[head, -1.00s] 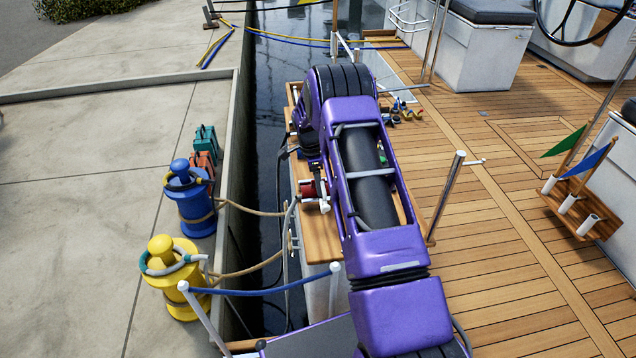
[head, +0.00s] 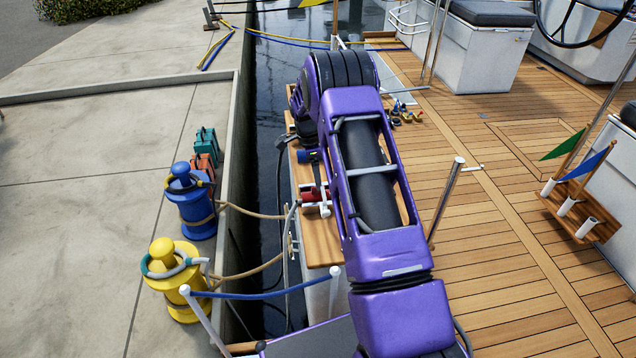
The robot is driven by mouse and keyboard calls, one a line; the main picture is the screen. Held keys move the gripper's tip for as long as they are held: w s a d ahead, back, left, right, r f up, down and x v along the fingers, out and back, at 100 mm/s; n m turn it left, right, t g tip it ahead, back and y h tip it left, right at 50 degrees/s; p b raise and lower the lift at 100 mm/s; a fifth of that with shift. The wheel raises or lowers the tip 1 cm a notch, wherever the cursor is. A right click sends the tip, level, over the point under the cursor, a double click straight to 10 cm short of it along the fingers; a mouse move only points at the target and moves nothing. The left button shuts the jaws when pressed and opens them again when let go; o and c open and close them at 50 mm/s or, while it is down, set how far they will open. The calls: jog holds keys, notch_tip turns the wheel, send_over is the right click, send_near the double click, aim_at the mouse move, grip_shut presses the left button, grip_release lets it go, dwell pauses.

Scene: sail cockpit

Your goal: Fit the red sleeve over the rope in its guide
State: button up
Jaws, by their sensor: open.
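The red sleeve (head: 315,196) lies at the white guide (head: 325,208) on the wooden side bench, just left of my purple arm. A grey rope (head: 291,213) comes up to the sleeve's left end. From here I cannot tell how far the sleeve is around the rope. Dark parts of my gripper (head: 317,178) show just above the sleeve, close to it. The gripper is open, and the arm hides much of it. I cannot tell whether a finger touches the sleeve.
A blue fitting (head: 306,156) sits farther along the bench (head: 318,248). Small coloured parts (head: 406,117) lie beyond the arm. A metal post (head: 446,200) stands to the right. Blue (head: 191,205) and yellow (head: 176,284) bollards stand on the quay. The deck at right is mostly clear.

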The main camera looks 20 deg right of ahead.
aim_at(313, 187)
notch_tip(313, 187, up, 7)
jog(key=shift+w+a, duration=0.15)
jog(key=shift+a, duration=0.25)
jog(key=shift+r+p, duration=0.1)
jog(key=shift+p, duration=0.2)
